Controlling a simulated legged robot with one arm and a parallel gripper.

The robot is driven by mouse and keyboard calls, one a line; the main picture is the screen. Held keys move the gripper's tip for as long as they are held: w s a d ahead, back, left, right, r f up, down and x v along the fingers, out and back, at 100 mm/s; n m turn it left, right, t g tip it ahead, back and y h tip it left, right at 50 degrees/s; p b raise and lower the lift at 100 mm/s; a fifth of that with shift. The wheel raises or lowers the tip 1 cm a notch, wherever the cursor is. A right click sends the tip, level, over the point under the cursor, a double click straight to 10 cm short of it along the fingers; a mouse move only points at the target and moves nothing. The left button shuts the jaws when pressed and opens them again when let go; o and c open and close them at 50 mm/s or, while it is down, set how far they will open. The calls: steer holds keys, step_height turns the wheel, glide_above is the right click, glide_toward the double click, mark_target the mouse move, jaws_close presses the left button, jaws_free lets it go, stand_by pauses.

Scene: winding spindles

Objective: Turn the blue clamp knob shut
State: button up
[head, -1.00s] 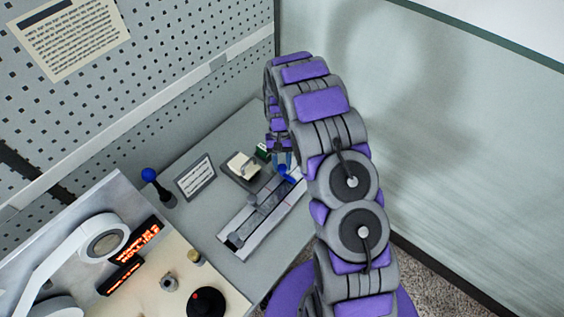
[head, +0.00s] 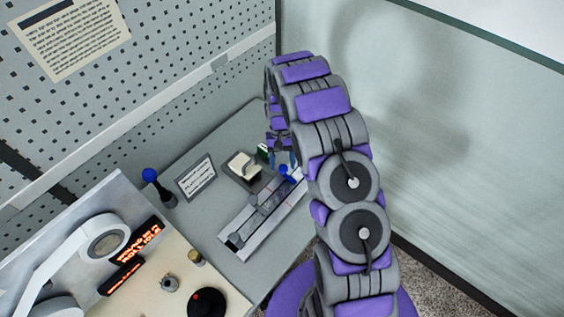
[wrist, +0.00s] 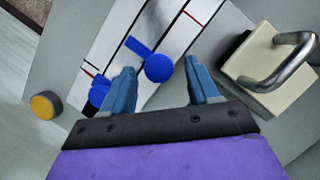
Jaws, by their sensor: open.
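The blue clamp knob (wrist: 158,68) is a round blue cap with a short blue bar to its upper left in the wrist view. It sits over a pale rail (wrist: 178,30) with red and black marks. My gripper (wrist: 158,74) is open, with one blue-grey finger on each side of the knob. I see no clear contact between fingers and knob. Another blue part (wrist: 98,92) shows partly behind the left finger. In the head view the blue knob (head: 284,170) is small at the rail's far end, just below my gripper (head: 282,158).
A cream block with a metal handle (wrist: 275,65) stands close to my right finger in the wrist view. A yellow-capped cylinder (wrist: 44,104) is at the left. In the head view a sign (head: 196,178) and a blue-ball lever (head: 150,175) stand left of the rail.

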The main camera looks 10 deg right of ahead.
steer(key=a+v, duration=0.1)
steer(key=v, duration=1.5)
steer(key=shift+d+r+p, duration=0.4)
steer(key=shift+d, duration=0.15)
steer(key=shift+w, duration=0.1)
steer(key=s+r+t+b, duration=0.1)
steer(key=s+r+b, duration=0.1)
steer(key=s+r, duration=0.5)
steer(key=s+r+b, duration=0.1)
steer(key=s+r, duration=0.3)
steer(key=s, duration=0.6)
steer(key=s+f+t+b, duration=0.1)
steer(key=s+f, duration=0.1)
steer(key=s, duration=1)
steer(key=s+f+n+b, duration=0.1)
steer(key=s+b, duration=0.1)
steer(key=s, duration=1.1)
steer(key=shift+a+f+n+t+h, duration=0.3)
steer(key=shift+a+f+t, duration=0.05)
steer(key=shift+a+t, duration=0.1)
